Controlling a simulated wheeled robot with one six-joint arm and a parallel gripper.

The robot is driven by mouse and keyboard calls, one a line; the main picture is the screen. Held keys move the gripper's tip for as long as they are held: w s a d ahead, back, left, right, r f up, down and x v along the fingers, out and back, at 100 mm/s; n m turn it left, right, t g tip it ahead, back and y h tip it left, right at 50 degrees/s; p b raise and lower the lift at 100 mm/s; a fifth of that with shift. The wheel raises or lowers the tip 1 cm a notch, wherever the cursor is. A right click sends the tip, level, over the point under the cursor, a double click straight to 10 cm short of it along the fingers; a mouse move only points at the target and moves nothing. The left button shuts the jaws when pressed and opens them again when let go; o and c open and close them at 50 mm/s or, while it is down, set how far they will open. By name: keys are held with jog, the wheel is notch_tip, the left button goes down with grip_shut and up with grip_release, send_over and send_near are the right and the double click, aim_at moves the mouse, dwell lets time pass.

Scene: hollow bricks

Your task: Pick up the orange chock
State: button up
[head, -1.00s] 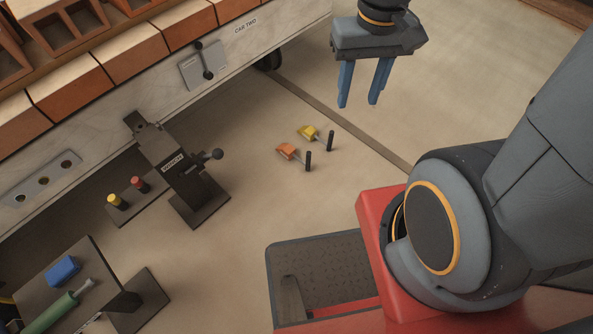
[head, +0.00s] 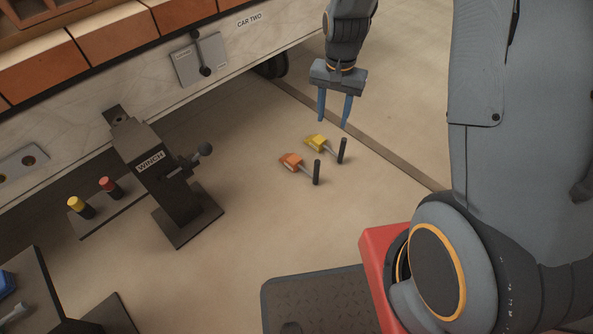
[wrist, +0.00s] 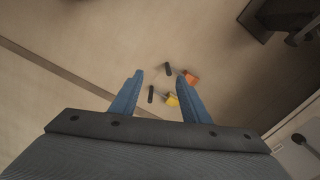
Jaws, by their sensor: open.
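The orange chock (head: 291,161) lies on the floor in the middle of the head view, with a rod to a dark upright handle (head: 316,172) on its right. A yellow chock (head: 316,142) of the same kind lies just behind it. My gripper (head: 333,123) is open and empty, above the floor and apart from both chocks. In the wrist view, the orange chock (wrist: 191,77) shows beyond the tip of the right finger. The yellow chock (wrist: 172,100) shows between the fingers, partly hidden by the right one.
A winch post (head: 165,175) stands left of the chocks, beside a base with yellow and red buttons (head: 109,187). The brick-laden car (head: 110,95) runs along the upper left. A dark strip (head: 395,167) crosses the floor. The floor around the chocks is clear.

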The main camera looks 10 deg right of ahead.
aim_at(316, 160)
jog(key=w+f+m+b, duration=0.1)
jog(key=w+f+b, duration=0.3)
jog(key=f, duration=0.7)
jog(key=w+f+m+b, duration=0.2)
jog(key=w+f+b, duration=0.2)
jog(key=f, duration=0.8)
jog(key=w+f+m+b, duration=0.1)
jog(key=w+f+b, duration=0.3)
jog(key=f+b, duration=0.3)
notch_tip(316, 160, down, 4)
jog(key=shift+w+a+f+m, duration=0.15)
jog(key=shift+f+m, duration=0.1)
jog(key=shift+m, duration=0.15)
jog(key=shift+f+b, duration=0.9)
jog(key=shift+f, duration=0.6)
jog(key=shift+s+d+f+b, duration=0.1)
jog(key=shift+d+f+b, duration=0.1)
jog(key=shift+f+b, duration=0.85)
jog(key=shift+s+d+f+b, duration=0.15)
jog(key=shift+f+b, duration=0.4)
jog(key=shift+f, duration=1)
jog(key=shift+r, duration=0.1)
grip_shut()
